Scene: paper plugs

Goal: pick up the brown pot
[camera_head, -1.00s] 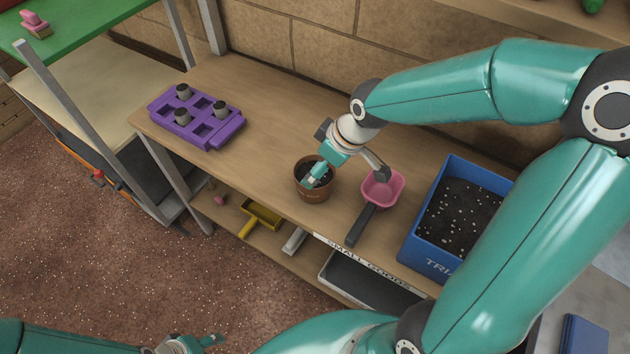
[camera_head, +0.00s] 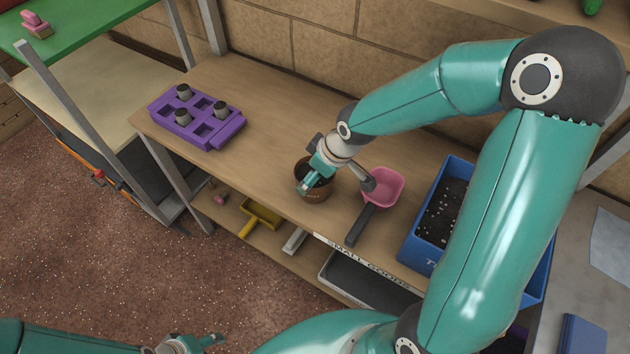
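The brown pot (camera_head: 316,194) stands upright on the wooden bench near its front edge, with dark soil inside. My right gripper (camera_head: 335,181) comes in from the right above the pot. Its fingers are spread: a teal finger overlaps the pot's opening and left rim, and a grey one is to the pot's right, near the pink scoop. Whether either finger touches the pot cannot be told. The gripper hides part of the pot's rim and soil. My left gripper (camera_head: 196,344) is low at the bottom edge, away from the bench and partly cut off; its opening is unclear.
The pink scoop (camera_head: 383,184) lies close to the pot's right. A blue soil bin (camera_head: 422,253) stands farther right, partly behind my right arm. A purple tray (camera_head: 224,134) with dark plugs sits at the left. Bare bench (camera_head: 262,110) lies between tray and pot.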

